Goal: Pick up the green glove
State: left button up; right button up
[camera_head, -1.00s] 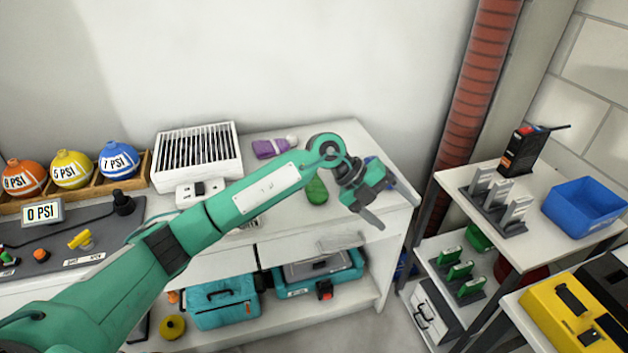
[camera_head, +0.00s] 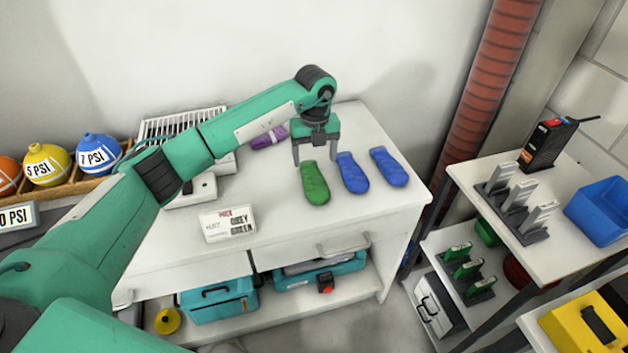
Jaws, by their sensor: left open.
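The green glove (camera_head: 315,184) lies flat on the white cabinet top, left of two blue gloves (camera_head: 352,173) (camera_head: 388,167). My left gripper (camera_head: 316,157) hangs over the far end of the green glove, fingers pointing down and spread apart. Its left finger is left of the glove, and its right finger is near the gap between the green glove and the nearer blue one. Nothing is between the fingers that I can see as held. Whether the fingertips touch the glove or the top, I cannot tell. My right gripper is out of view.
A purple glove (camera_head: 268,138) lies behind my left arm, near a white vented box (camera_head: 183,124). A small sign (camera_head: 228,224) stands at the cabinet's front left. Shelving with a blue bin (camera_head: 601,211) stands at the right. The cabinet top's front right is clear.

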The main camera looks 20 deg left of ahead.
aim_at(312, 171)
pick_arm(q)
jog(key=shift+s+a+f, duration=0.1)
jog(key=shift+a+f, duration=0.1)
jog(key=shift+f, duration=1.3)
jog(key=shift+a+f, duration=0.15)
jog(key=shift+f, duration=1.3)
jog(key=c, duration=1.1)
jog(key=shift+o, duration=0.2)
jog(key=shift+r, duration=0.1)
